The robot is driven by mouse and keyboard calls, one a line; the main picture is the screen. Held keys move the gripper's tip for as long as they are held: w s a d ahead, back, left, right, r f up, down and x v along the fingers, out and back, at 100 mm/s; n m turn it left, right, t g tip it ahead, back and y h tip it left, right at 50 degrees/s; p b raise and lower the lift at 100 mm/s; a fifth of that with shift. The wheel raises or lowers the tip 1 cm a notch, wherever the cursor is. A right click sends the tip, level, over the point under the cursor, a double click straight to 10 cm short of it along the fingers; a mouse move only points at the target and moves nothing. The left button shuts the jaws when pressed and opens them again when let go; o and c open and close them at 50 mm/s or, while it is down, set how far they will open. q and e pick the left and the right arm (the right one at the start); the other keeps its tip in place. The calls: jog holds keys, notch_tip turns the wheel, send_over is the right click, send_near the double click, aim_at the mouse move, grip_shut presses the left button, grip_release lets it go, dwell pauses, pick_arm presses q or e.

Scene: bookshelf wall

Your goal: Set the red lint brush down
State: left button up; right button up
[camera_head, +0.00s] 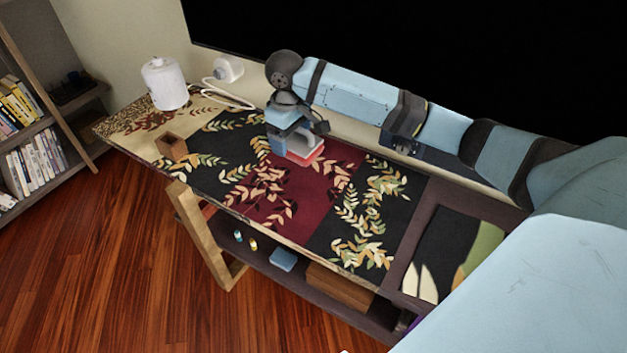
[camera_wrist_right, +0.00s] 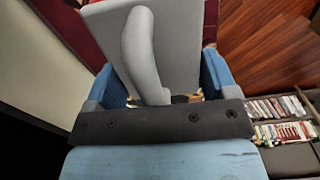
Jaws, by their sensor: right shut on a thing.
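The lint brush (camera_head: 304,149) has a grey body and handle and a red edge along its bottom. It is at the middle of the table, over the dark red band of the patterned cloth (camera_head: 298,205). My right gripper (camera_head: 287,133) is shut on it from above. In the right wrist view the brush's grey curved handle and flat back (camera_wrist_right: 178,45) sit between the two blue fingers (camera_wrist_right: 165,90). The brush's underside is at or just above the cloth; I cannot tell whether it touches. My left gripper is not in view.
A small brown wooden cup (camera_head: 171,147) and a white canister (camera_head: 164,84) stand at the table's left end, near a white corded item (camera_head: 227,70). A lower shelf holds a blue box (camera_head: 282,259) and a wooden box (camera_head: 340,287). The cloth in front of the brush is clear.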

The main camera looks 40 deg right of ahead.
jog(key=w+d+b, duration=0.1)
jog(key=w+b, duration=0.1)
jog(key=shift+d+r+n+b, duration=0.1)
jog(key=shift+d+n+b, duration=0.2)
jog(key=shift+d+n, duration=0.1)
jog(key=shift+f, duration=0.2)
jog(key=b, duration=0.3)
send_over(296, 193)
notch_tip(296, 193, down, 13)
jog(key=shift+f, duration=0.2)
notch_tip(296, 193, down, 5)
jog(key=shift+f+b, duration=0.2)
jog(key=shift+b, duration=0.65)
jog(key=shift+f, duration=0.25)
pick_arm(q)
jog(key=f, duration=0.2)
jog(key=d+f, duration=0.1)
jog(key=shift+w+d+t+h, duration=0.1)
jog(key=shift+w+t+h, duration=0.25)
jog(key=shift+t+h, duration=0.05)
pick_arm(e)
jog(key=shift+r, duration=0.1)
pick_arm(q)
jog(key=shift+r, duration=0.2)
pick_arm(e)
jog(key=o, duration=0.8)
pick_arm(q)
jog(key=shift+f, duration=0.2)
pick_arm(e)
jog(key=shift+o, duration=0.3)
